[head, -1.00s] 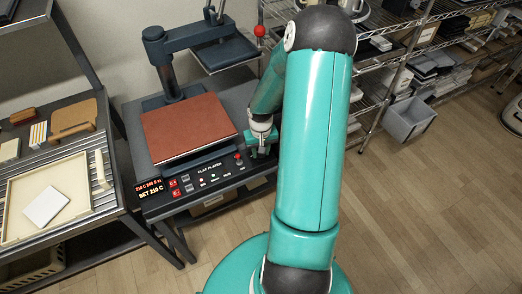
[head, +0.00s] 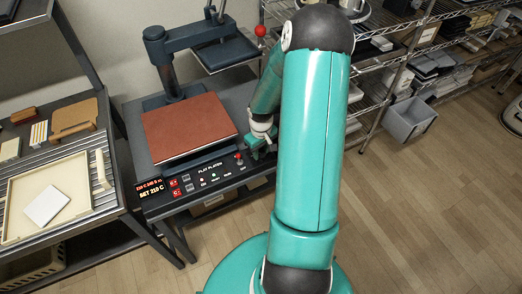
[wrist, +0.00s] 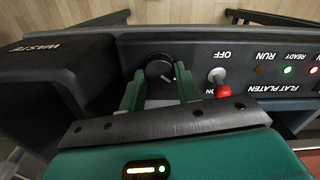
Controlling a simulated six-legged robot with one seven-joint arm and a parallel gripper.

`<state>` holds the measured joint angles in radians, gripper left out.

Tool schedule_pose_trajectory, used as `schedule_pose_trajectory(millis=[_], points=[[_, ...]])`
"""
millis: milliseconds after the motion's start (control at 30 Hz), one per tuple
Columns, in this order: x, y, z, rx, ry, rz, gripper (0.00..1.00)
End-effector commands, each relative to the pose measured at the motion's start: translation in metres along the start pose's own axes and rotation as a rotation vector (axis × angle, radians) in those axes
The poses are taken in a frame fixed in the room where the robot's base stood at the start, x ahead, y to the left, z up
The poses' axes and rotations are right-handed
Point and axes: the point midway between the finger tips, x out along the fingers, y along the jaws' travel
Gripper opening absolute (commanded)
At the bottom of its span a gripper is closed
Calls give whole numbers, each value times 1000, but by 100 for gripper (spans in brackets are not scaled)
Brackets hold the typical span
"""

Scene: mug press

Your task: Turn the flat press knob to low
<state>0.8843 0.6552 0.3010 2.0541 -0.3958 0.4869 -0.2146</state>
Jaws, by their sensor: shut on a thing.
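The black round press knob (wrist: 160,69) with a pale pointer mark is on the front panel of the flat press, at the upper middle of the wrist view. My gripper (wrist: 160,82) has its two green fingers on either side of the knob and is shut on it. In the head view my gripper (head: 258,150) is at the right end of the press panel (head: 210,178), where the arm and gripper hide the knob. The knob's setting labels are not readable. The flat press has a brown platen (head: 188,126).
A red-capped toggle switch (wrist: 221,84) marked OFF and ON is close right of the knob in the wrist view. A dark box marked WASTE (wrist: 55,62) is on the left. A side table holds a cream tray (head: 80,205). Wire shelving (head: 375,55) stands behind.

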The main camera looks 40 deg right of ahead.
Motion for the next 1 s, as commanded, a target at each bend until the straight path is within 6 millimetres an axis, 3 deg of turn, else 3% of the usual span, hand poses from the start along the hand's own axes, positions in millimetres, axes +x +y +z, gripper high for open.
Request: schedule_pose_trajectory(millis=[133,167,267,667,767,1000], points=[[0,0,0,-2,-1,0,9],[0,0,0,-2,-1,0,34],[0,0,0,-1,-1,0,54],[-7,1,-1,0,2,2,54],[-20,1,-1,-1,2,3,54],[-72,1,-1,1,4,5,54]])
